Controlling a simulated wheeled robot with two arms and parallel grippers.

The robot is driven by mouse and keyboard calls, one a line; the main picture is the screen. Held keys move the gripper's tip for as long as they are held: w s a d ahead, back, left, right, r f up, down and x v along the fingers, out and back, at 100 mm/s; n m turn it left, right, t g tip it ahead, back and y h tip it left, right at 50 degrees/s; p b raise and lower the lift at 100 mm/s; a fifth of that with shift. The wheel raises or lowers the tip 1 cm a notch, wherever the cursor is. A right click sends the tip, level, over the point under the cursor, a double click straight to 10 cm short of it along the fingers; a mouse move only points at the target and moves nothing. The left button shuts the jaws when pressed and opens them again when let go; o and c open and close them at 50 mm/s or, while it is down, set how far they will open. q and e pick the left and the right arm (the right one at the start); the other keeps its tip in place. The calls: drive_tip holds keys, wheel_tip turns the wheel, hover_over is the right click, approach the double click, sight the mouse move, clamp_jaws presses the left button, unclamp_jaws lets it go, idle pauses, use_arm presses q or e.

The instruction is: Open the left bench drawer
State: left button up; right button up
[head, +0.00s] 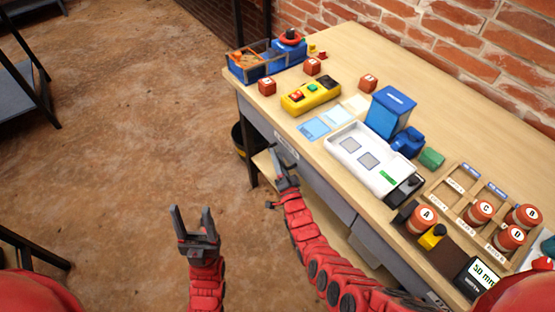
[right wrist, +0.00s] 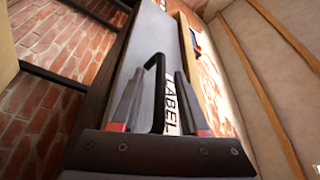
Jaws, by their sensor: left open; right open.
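The left bench drawer (head: 264,124) is the grey front with a white label under the far end of the bench. It looks closed. My right gripper (head: 280,168) is open right at this drawer front. In the right wrist view, the drawer's black bar handle (right wrist: 157,92) stands between the two open fingers (right wrist: 158,76), with the drawer's grey front (right wrist: 152,45) and a white label behind it. Whether the fingers touch the handle I cannot tell. My left gripper (head: 194,222) is open and empty, over the floor left of the bench.
The wooden bench top (head: 350,50) holds a blue bin (head: 250,68), a yellow button box (head: 311,96), a white tray (head: 352,148), a blue box (head: 390,110) and a rack of lettered weights (head: 480,211). Open floor (head: 110,150) lies left of the bench.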

clamp_jaws()
idle(1.4)
